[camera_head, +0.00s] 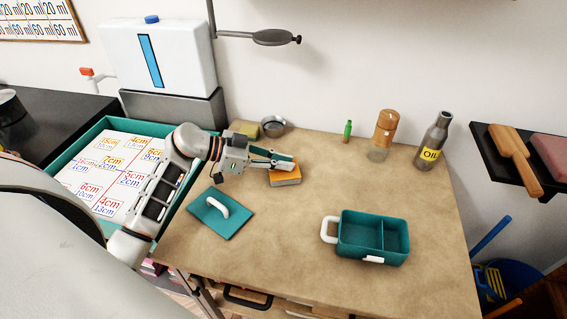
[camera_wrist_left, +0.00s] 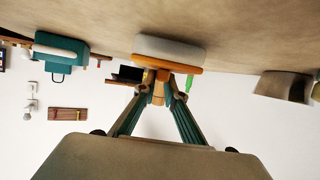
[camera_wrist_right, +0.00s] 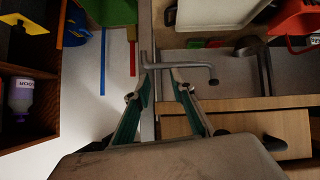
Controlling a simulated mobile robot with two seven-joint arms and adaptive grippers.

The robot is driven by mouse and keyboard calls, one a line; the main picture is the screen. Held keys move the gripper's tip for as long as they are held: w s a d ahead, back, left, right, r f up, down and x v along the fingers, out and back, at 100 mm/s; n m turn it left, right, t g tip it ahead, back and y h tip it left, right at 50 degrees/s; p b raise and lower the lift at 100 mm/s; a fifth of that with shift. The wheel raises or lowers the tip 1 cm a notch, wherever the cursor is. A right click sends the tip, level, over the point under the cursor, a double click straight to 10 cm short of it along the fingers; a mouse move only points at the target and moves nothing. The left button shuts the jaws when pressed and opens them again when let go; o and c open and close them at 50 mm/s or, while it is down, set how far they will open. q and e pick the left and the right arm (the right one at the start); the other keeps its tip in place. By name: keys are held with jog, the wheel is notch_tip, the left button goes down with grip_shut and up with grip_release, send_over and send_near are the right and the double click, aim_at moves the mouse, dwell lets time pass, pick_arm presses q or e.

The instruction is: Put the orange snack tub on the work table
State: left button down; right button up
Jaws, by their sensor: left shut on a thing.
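The orange snack tub (camera_head: 286,177) has an orange body and a pale side. It is at the tips of my left gripper (camera_head: 283,163), above or on the back-left part of the work table (camera_head: 290,235). In the left wrist view the tub (camera_wrist_left: 168,52) shows beyond the fingertips, close to the tabletop; I cannot tell whether it touches. My left gripper (camera_wrist_left: 161,88) is shut on it, and its fingers partly hide it. My right gripper (camera_wrist_right: 158,88) shows only in the right wrist view, with its fingers apart and nothing held.
A jar (camera_head: 383,135), a green bottle (camera_head: 347,131) and an oil bottle (camera_head: 433,141) stand at the back. The table's middle is clear. A grey bent bar (camera_wrist_right: 185,67) lies beyond my right fingers.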

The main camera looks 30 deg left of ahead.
pick_arm(q)
jog(key=shift+f, duration=0.1)
jog(key=shift+f, duration=0.1)
jog(key=c, duration=2.1)
grip_release()
jog(key=v, duration=1.2)
jog(key=shift+p, duration=0.4)
jog(key=shift+s, duration=0.1)
